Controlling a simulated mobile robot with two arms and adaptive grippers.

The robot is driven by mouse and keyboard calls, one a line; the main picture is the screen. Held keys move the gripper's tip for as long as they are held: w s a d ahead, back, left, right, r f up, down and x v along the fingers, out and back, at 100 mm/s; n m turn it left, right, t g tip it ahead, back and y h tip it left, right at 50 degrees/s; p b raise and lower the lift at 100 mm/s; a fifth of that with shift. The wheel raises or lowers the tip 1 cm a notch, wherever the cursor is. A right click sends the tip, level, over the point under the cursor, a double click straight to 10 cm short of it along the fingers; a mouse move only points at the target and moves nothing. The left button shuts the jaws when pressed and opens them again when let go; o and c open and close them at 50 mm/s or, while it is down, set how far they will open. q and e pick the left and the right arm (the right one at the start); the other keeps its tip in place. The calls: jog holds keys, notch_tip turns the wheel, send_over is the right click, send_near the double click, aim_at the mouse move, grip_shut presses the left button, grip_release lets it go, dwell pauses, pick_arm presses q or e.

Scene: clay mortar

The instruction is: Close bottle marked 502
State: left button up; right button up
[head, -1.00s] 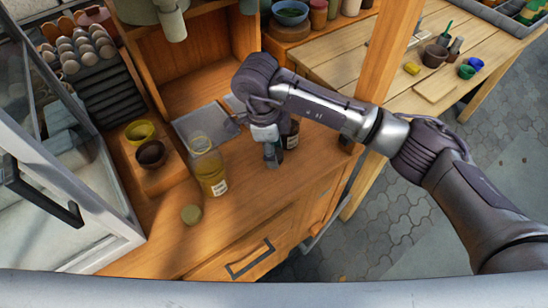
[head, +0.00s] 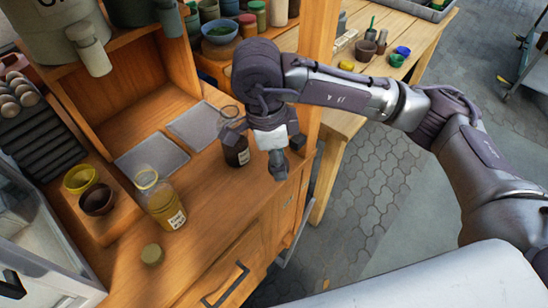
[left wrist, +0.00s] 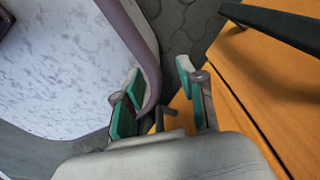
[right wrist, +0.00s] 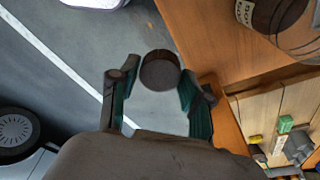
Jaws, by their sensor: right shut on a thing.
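A dark brown bottle (head: 236,152) with a pale label stands upright on the wooden counter; its label cannot be read clearly. A clear bottle (head: 164,204) with yellow contents and a label stands open to its left, with an olive round lid (head: 152,254) lying in front. My right gripper (head: 279,170) is to the right of the dark bottle, above the counter's edge. In the right wrist view, my right gripper (right wrist: 150,88) is shut on a dark round lid (right wrist: 160,70), and the dark bottle (right wrist: 270,15) is at upper right. My left gripper (left wrist: 155,95) is open and empty.
A yellow bowl (head: 80,179) and a brown bowl (head: 97,200) sit on a wooden step at the left. Grey tiles (head: 152,157) lie behind the bottles. A wooden post (head: 318,35) rises behind my right arm.

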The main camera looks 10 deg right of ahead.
jog(key=w+d+r+n+t+y, duration=0.1)
jog(key=d+r+n, duration=0.7)
jog(key=n, duration=0.8)
jog(key=shift+d+r+t, duration=0.4)
jog(key=shift+r+t, duration=0.1)
jog(key=shift+r, duration=0.35)
